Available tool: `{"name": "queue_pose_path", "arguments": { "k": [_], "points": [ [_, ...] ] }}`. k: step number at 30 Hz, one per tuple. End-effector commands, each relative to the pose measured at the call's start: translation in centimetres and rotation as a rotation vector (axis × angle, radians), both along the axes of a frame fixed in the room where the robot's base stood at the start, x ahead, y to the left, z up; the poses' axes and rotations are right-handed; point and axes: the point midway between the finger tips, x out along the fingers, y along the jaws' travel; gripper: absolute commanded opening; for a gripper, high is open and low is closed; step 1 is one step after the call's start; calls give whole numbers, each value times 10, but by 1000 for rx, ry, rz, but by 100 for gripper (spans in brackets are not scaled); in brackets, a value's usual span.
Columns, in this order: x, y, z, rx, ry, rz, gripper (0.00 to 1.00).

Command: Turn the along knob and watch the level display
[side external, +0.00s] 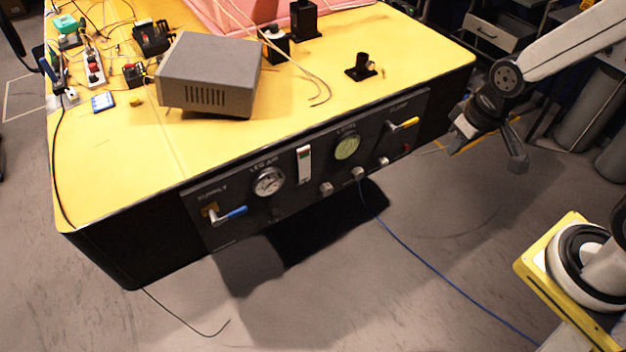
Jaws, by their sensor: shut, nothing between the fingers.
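A dark control panel (300,215) is on the front side of the yellow-topped table. The level display (347,146) is a round, pale green dial under a "LEVEL" label; its reading is too small to make out. Small light knobs sit along the panel's lower edge: one at the left (326,188), one in the middle (357,173) and one at the right (384,161). I cannot read which one is the along knob. My gripper (458,146) is shut and empty, to the right of the panel and apart from it.
A yellow-handled valve (404,124) sticks out at the panel's right end, a blue-handled one (228,214) at its left. A white round gauge (269,181) is between. A blue cable (430,258) runs down to the floor. A grey box (210,75) stands on the tabletop.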

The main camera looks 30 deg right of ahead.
Motion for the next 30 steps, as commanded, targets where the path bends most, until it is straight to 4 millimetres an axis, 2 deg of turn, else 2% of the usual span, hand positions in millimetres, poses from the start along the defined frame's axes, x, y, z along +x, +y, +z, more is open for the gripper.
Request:
{"name": "queue_pose_path", "arguments": {
  "k": [13, 14, 21, 22, 30],
  "points": [
    [0, 0, 0, 0, 0, 0, 0],
    [0, 0, 0, 0, 0, 0, 6],
    [1, 0, 6, 0, -3, 0, 83],
    [1, 0, 7, 0, -4, 0, 90],
    [1, 0, 32, 0, -4, 0, 90]
  ]
}}
